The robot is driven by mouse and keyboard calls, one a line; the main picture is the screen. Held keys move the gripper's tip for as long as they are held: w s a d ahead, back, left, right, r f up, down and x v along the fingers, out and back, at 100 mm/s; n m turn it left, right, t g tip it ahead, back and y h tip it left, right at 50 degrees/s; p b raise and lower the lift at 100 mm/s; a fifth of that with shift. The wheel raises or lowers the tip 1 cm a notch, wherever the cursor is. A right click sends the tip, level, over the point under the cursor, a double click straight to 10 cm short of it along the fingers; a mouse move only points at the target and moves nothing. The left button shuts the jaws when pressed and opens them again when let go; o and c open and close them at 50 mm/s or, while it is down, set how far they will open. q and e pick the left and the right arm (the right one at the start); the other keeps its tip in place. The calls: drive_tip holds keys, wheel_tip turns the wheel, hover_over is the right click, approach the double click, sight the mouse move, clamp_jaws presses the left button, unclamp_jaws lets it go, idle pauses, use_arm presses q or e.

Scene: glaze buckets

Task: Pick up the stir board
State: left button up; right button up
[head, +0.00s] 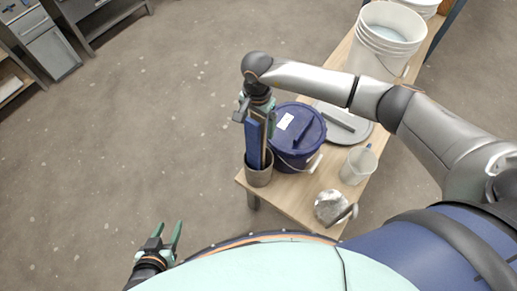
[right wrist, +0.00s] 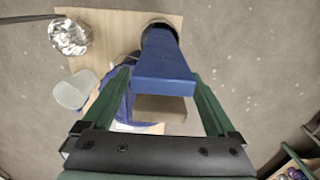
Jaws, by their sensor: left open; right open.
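A blue board (head: 253,145) stands upright in a grey pot (head: 259,176) at the bench's near left corner. In the right wrist view the blue board (right wrist: 165,62) rises between the fingers, with a beige board end (right wrist: 160,108) beside it. I cannot tell which is the stir board. My right gripper (head: 257,107) is over the pot, open, its fingers (right wrist: 161,80) on either side of the boards, with no grip visible. My left gripper (head: 168,238) is open and empty, low at the left, away from the bench.
A dark blue lidded bucket (head: 311,137) stands right beside the pot. A grey round lid (head: 358,130), a white jug (head: 357,167) and a shiny metal container (head: 329,206) are on the wooden bench (head: 292,192). White buckets (head: 385,42) stand at the far end.

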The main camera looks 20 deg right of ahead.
clamp_jaws()
idle(0.8)
